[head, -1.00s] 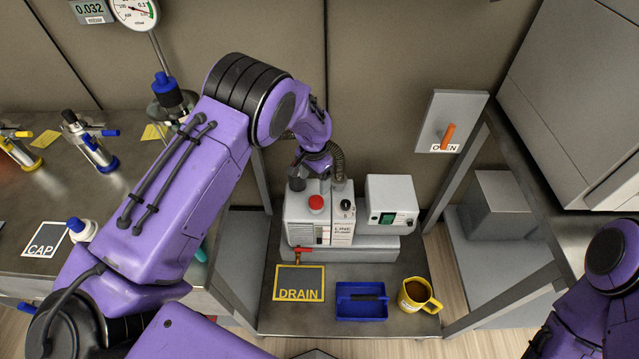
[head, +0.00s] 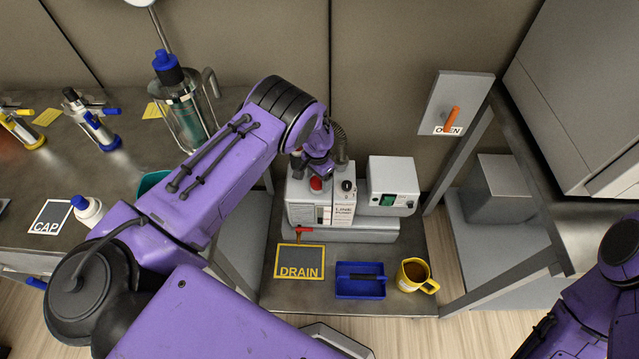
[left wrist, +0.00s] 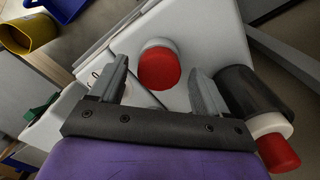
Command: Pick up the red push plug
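A round red cap on a white collar, which I take as the red push plug (head: 316,184), sits on top of the white pump (head: 305,207). In the left wrist view the red cap (left wrist: 159,69) shows between and beyond my fingertips. My left gripper (head: 317,171) is just above it in the head view, partly covering it. In the left wrist view the two fingers are apart with nothing between them, so it is open. Whether they touch the cap I cannot tell. My right gripper (head: 541,332) is a dark shape at the lower right, its fingers unclear.
A black cylinder (left wrist: 250,92) with a white ring and red end stands close beside the right finger. A grey box with a green switch (head: 391,187) is right of the pump. A red-handled drain valve (head: 304,230), blue tray (head: 360,290) and yellow mug (head: 414,276) are in front.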

